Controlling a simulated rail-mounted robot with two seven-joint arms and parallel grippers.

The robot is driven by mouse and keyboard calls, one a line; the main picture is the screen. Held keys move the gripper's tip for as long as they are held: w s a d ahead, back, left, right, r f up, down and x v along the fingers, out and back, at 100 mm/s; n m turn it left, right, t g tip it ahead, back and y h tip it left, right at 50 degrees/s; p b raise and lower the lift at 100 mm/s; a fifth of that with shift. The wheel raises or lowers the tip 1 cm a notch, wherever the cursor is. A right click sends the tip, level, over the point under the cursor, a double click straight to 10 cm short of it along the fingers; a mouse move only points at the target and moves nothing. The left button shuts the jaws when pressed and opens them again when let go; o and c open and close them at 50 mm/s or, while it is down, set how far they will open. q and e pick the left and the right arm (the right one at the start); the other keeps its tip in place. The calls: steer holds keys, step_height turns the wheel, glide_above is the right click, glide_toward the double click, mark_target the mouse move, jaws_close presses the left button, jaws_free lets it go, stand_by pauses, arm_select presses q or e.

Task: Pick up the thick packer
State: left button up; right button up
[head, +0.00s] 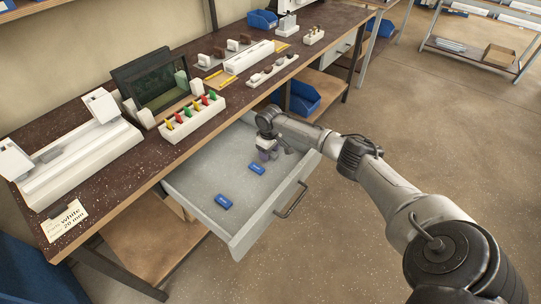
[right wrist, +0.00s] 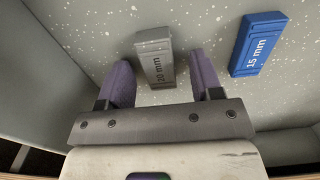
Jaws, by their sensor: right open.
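A grey packer (right wrist: 157,62) marked "20 mm" lies on the drawer floor in the right wrist view. My right gripper (right wrist: 160,80) is open, its two purple fingers on either side of the packer's near end, with gaps showing between. In the head view my right gripper (head: 267,154) reaches down into the open drawer and hides the grey packer. A blue packer (right wrist: 259,45) marked "15 mm" lies to the right in the right wrist view. In the head view two blue packers (head: 223,201) (head: 257,169) lie in the drawer. My left gripper is not in view.
The open drawer (head: 200,178) has raised walls and a front handle (head: 291,199). The bench top above holds a white clamp fixture (head: 75,150), a rack of coloured pieces (head: 192,124) and a card (head: 64,220) reading "white" and "20 mm". The drawer floor around the packers is clear.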

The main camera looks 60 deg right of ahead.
steer(key=shift+c, duration=0.4)
steer(key=c, duration=0.9)
steer(key=shift+r, duration=0.15)
